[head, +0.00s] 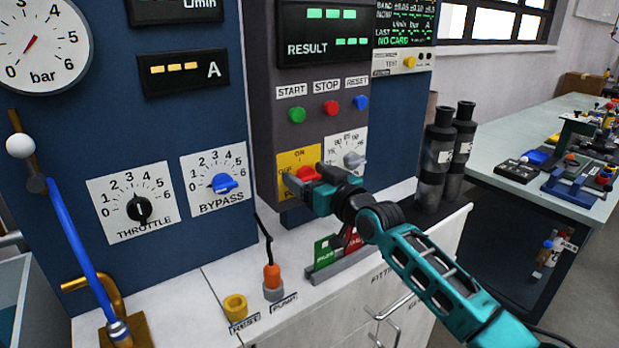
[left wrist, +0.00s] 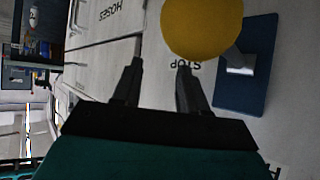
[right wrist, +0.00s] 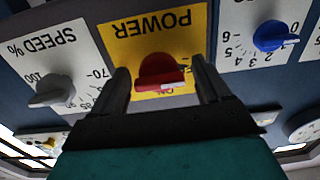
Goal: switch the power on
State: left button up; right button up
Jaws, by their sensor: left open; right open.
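The power switch is a red knob (head: 307,173) on a yellow plate (head: 289,160) marked ON at its top and OFF at its left. My right gripper (head: 303,185) is at the plate and partly covers it. In the right wrist view the red knob (right wrist: 160,72) shows upside down under the word POWER, between the two open fingers (right wrist: 162,86). I cannot tell whether the fingers touch it. A white mark shows on the knob's edge near the ON label; its exact setting is unclear. My left gripper (left wrist: 155,80) is open and empty, seen only in its own wrist view.
The grey speed knob (head: 353,159) is right of the power plate; START, STOP and RESET buttons (head: 330,107) are above. The blue bypass knob (head: 223,183) is left. A card holder (head: 338,262) stands below.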

jog(key=c, duration=1)
jog(key=shift+c, duration=0.3)
jog(key=shift+m, duration=0.4)
jog(key=m, duration=0.3)
jog(key=shift+r+m, duration=0.1)
jog(key=shift+m, duration=0.3)
jog(key=m, duration=0.4)
jog(key=shift+w+d+m, duration=0.1)
jog(key=shift+d+m, duration=0.05)
jog(key=shift+m, duration=0.15)
jog(key=m+p, duration=0.1)
jog(key=m, duration=0.3)
jog(key=shift+m, duration=0.3)
jog(key=shift+w+d+m+p, duration=0.15)
jog(key=shift+m+p, duration=0.65)
jog(key=shift+m, duration=1.5)
